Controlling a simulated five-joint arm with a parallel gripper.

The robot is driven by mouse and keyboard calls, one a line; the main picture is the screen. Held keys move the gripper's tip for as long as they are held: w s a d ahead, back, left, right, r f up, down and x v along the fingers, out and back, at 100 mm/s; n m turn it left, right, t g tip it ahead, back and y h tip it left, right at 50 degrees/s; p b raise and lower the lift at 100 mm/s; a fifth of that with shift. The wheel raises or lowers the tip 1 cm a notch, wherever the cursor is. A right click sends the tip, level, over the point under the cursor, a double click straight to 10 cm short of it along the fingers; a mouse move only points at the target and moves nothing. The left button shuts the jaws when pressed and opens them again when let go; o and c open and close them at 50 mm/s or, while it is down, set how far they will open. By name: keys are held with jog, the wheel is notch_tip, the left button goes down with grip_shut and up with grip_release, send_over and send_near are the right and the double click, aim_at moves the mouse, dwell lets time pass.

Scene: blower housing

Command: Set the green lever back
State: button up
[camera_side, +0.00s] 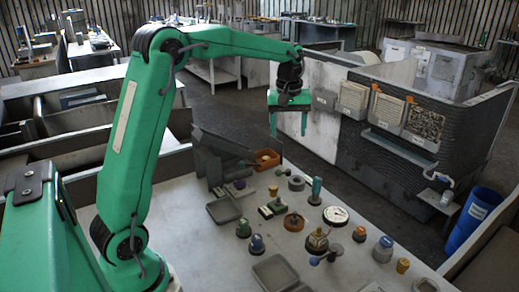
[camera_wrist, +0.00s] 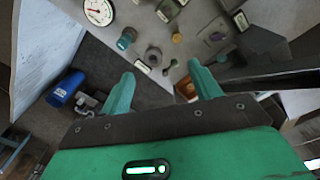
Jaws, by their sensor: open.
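My gripper (camera_side: 289,131) is open and empty, pointing down, well above the far side of the grey table. Its two teal fingers also show in the wrist view (camera_wrist: 162,73). A teal upright handle (camera_side: 316,190) stands beside the white dial gauge; it also shows in the wrist view (camera_wrist: 127,38). A small dark green-grey piece with a short stem (camera_side: 282,172) stands near the far table edge; in the wrist view it lies between the fingers (camera_wrist: 172,65). I cannot tell for sure which of these is the green lever. Nothing touches the gripper.
The white dial gauge (camera_side: 336,215), a grey ring-like cylinder (camera_side: 296,183), a yellow knob (camera_side: 273,190) and several other small fittings crowd the table. An orange bin (camera_side: 267,158) sits at the far edge beside dark panels. A blue barrel (camera_side: 473,218) stands on the floor at right.

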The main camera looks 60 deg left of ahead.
jog(key=w+a+f+n+g, duration=0.1)
jog(key=w+a+f+n, duration=0.25)
jog(key=a+f, duration=0.2)
jog(key=n+g+h, duration=0.1)
jog(key=n, duration=0.1)
send_over(283, 173)
notch_tip(283, 173, down, 8)
jog(key=shift+w+d+r, duration=0.15)
jog(key=shift+w+d, duration=0.05)
jog(key=shift+w, duration=0.15)
jog(key=shift+s+f, duration=0.25)
jog(key=shift+f, duration=1)
jog(key=shift+s+f, duration=0.25)
jog(key=shift+f, duration=1.05)
jog(key=shift+s+f, duration=0.25)
jog(key=shift+f, duration=1)
